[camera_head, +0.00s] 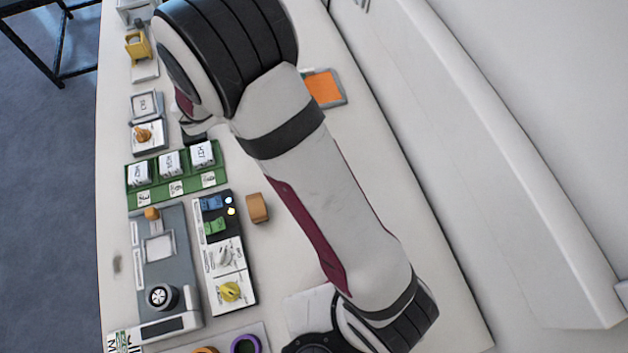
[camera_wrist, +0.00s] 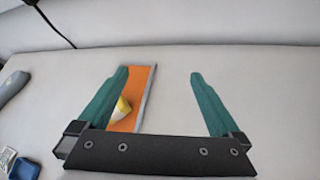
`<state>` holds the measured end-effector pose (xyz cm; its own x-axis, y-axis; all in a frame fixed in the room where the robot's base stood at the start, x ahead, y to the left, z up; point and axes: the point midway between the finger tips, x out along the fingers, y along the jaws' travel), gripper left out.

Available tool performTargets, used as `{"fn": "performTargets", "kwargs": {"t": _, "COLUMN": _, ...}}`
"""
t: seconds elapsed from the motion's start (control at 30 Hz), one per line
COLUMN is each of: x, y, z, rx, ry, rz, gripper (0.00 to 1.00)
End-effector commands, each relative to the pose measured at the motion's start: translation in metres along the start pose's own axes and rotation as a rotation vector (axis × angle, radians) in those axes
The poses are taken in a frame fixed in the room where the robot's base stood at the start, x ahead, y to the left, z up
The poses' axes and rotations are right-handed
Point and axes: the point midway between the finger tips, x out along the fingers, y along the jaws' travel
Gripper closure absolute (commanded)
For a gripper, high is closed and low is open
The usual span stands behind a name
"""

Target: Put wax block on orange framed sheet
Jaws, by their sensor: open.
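The orange framed sheet (camera_head: 323,88) lies flat on the table at the upper middle of the head view, partly hidden by my arm. In the wrist view the sheet (camera_wrist: 142,88) shows beside and behind my left finger. A small yellow and white block, which looks like the wax block (camera_wrist: 122,107), rests on the sheet, close to the left finger's inner side; I cannot tell whether they touch. My gripper (camera_wrist: 160,75) is open with its green fingers wide apart and nothing held between them. The head view hides the gripper and this block behind my arm.
A tan block (camera_head: 257,208) stands on the table beside a black switch panel (camera_head: 246,278). A green tray (camera_head: 131,182) of labelled white boxes and a grey machine (camera_head: 183,265) stand at left. The table right of the sheet is clear, up to a white wall.

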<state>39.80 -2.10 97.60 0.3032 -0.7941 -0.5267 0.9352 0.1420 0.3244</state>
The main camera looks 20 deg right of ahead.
Motion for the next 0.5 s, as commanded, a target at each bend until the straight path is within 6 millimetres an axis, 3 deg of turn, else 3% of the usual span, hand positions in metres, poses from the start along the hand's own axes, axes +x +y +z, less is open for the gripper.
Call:
{"fn": "performTargets", "kwargs": {"t": 0.03, "x": -0.005, "y": -0.03, "z": 0.041, "rx": 0.227, "ry": 0.027, "rz": -0.142, "gripper": 0.0}}
{"fn": "performTargets", "kwargs": {"t": 0.1, "x": -0.023, "y": -0.087, "z": 0.08, "rx": 0.588, "ry": 0.07, "rz": -0.386, "gripper": 0.0}}
{"fn": "performTargets", "kwargs": {"t": 0.17, "x": -0.047, "y": -0.135, "z": 0.096, "rx": 0.895, "ry": 0.106, "rz": -0.6, "gripper": 0.0}}
{"fn": "performTargets", "kwargs": {"t": 0.23, "x": -0.082, "y": -0.178, "z": 0.098, "rx": 1.216, "ry": 0.151, "rz": -0.839, "gripper": 0.0}}
{"fn": "performTargets", "kwargs": {"t": 0.33, "x": -0.126, "y": -0.21, "z": 0.087, "rx": 1.549, "ry": 0.209, "rz": -1.118, "gripper": 0.0}}
{"fn": "performTargets", "kwargs": {"t": 0.4, "x": -0.147, "y": -0.218, "z": 0.08, "rx": 1.685, "ry": 0.24, "rz": -1.25, "gripper": 0.0}}
{"fn": "performTargets", "kwargs": {"t": 0.5, "x": -0.162, "y": -0.221, "z": 0.074, "rx": 1.77, "ry": 0.262, "rz": -1.344, "gripper": 0.0}}
